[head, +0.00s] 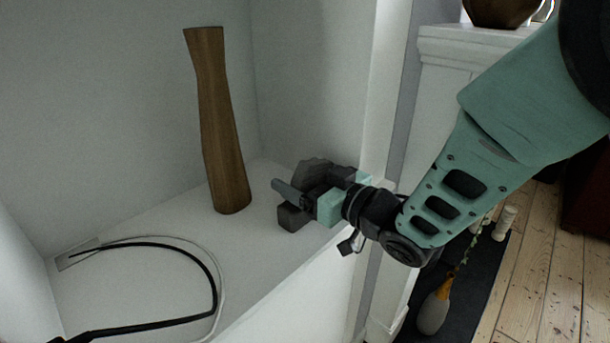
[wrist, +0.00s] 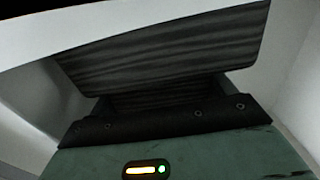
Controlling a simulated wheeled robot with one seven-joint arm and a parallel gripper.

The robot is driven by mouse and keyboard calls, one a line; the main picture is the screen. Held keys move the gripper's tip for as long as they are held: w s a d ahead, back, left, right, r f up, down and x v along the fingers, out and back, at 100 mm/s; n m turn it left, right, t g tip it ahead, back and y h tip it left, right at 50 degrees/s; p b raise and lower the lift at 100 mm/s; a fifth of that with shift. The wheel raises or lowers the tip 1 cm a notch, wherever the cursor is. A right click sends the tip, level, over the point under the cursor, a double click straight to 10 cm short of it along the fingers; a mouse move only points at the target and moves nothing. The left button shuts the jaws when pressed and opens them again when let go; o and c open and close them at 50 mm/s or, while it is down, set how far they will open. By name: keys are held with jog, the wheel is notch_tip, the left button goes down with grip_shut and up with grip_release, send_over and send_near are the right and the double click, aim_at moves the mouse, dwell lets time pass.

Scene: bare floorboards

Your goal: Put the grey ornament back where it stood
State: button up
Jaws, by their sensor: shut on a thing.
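The grey ornament (head: 314,172) is dark and blocky, and my gripper (head: 298,197) is shut on it above the right front part of the white shelf (head: 165,235). A finger hides the ornament's middle, and its lower part shows below the finger. I cannot tell whether it touches the shelf. In the wrist view the ornament (wrist: 165,50) fills the space ahead of the gripper, with a streaked dark grey face.
A tall brown wooden vase (head: 222,130) stands on the shelf left of my gripper. A black curved cable-like thing (head: 205,265) lies at the shelf's front left. The alcove's right wall edge (head: 385,90) is close to my arm. A grey bottle-shaped thing (head: 433,312) is on the dark floor mat.

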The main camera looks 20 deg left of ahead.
jog(key=shift+f, duration=0.1)
jog(key=o, duration=0.9)
jog(key=shift+o, duration=0.2)
jog(key=shift+r, duration=0.25)
jog(key=b+v, duration=0.1)
jog(key=v, duration=1.1)
jog(key=shift+f, duration=0.1)
